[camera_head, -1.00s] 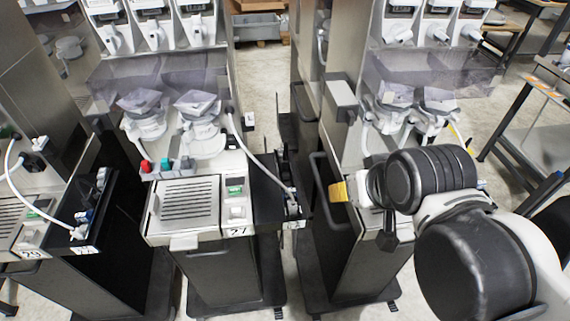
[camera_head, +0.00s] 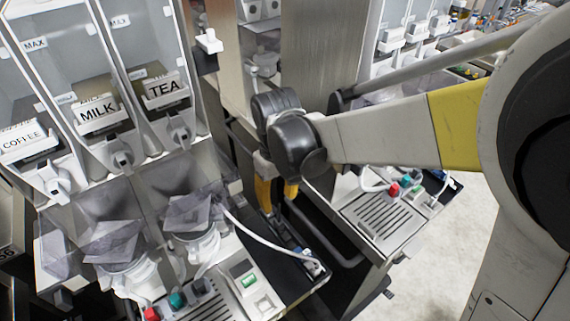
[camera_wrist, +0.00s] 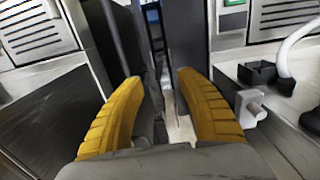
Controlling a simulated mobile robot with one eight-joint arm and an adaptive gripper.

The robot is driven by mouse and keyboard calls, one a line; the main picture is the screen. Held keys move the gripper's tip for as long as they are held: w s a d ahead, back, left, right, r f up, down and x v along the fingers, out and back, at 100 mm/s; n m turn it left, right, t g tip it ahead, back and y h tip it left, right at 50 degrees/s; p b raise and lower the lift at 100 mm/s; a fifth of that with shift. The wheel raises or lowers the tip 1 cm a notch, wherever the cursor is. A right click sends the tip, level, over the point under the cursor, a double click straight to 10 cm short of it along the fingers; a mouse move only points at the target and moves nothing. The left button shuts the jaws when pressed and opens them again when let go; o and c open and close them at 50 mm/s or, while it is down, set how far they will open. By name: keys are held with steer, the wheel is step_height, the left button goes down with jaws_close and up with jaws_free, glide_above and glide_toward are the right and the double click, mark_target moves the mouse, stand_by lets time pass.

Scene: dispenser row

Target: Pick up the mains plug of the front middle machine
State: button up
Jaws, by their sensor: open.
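The front middle machine, with bins marked MILK (camera_head: 98,113) and TEA, fills the left of the head view. A white cable (camera_head: 262,237) runs from its side down to the black side shelf, where a small light plug end (camera_head: 313,266) sits. My gripper (camera_head: 277,194) is open and empty, its yellow fingers above and behind that plug, apart from it. In the wrist view my fingers (camera_wrist: 160,100) point down into a narrow gap between two machines. A white cable (camera_wrist: 293,42) with a dark end and a white stub (camera_wrist: 250,107) lie right of them; I cannot tell whose they are.
A neighbouring machine's drip grille (camera_head: 383,217) with coloured buttons stands close right of my gripper. A tall metal cabinet side (camera_head: 318,80) rises behind it. The black block (camera_wrist: 257,73) in the wrist view is near my right finger. Light floor is clear at the right.

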mark_target(279, 221)
step_height(279, 221, down, 4)
steer(key=shift+d+f+b, duration=0.1)
steer(key=shift+f+b, duration=0.15)
steer(key=shift+b, duration=0.4)
steer(key=f, duration=0.2)
steer(key=f+b, duration=0.1)
steer(key=f, duration=0.1)
steer(key=f+b, duration=0.1)
steer(key=f, duration=0.1)
steer(key=shift+s, duration=0.3)
steer(key=shift+r, duration=0.15)
jaws_close()
